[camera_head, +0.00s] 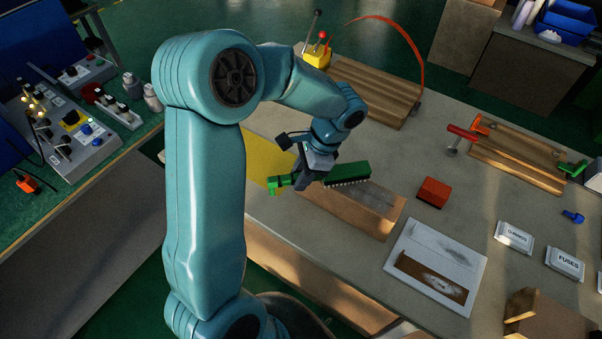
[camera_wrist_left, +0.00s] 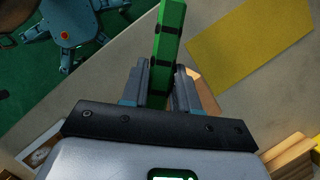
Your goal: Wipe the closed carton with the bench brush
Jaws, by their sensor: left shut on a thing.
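My left gripper (camera_head: 311,179) is shut on the green bench brush (camera_head: 350,174). The brush has pale bristles along its lower edge and is held level over the closed carton (camera_head: 345,213). The carton is a long brown box with a grey strip along its top. Whether the bristles touch the carton top is hard to tell. In the left wrist view the green brush (camera_wrist_left: 170,45) sticks up between the fingers of my left gripper (camera_wrist_left: 160,85), and a small bit of the carton shows behind them. My right gripper is not in view.
A red block (camera_head: 433,192) and a white framed panel (camera_head: 437,266) lie right of the carton. A yellow mat (camera_head: 262,160) lies left of it. White labelled boxes (camera_head: 514,236) and an open brown box (camera_head: 548,318) are at the right. Wooden fixtures (camera_head: 375,90) stand behind.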

